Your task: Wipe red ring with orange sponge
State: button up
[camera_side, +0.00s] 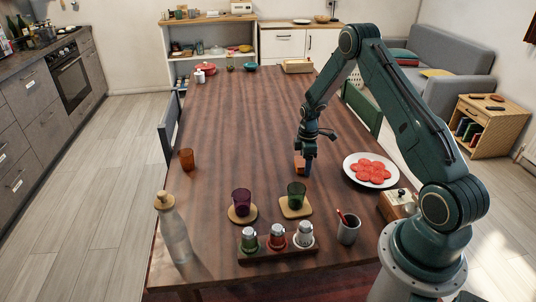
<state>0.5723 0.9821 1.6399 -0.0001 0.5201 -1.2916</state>
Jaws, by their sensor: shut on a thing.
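My gripper (304,164) points down at the table, right of its middle and left of the white plate. It is shut on a small orange block, the sponge (299,164), which shows at the left of the jaws. The sponge is low, at or just above the tabletop; I cannot tell whether it touches. I cannot make out a red ring on the table; my gripper and the sponge cover the spot beneath them.
A white plate (346,166) with red slices lies right of my gripper. A green cup (296,194) and a purple cup (241,201) stand on coasters in front. A capsule rack, grey mug (348,229) and glass bottle (174,232) stand nearer. The table's far middle (240,110) is clear.

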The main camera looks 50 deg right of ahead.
aim_at(310, 182)
jog(key=shift+s+a, duration=2.65)
notch_tip(310, 182, up, 8)
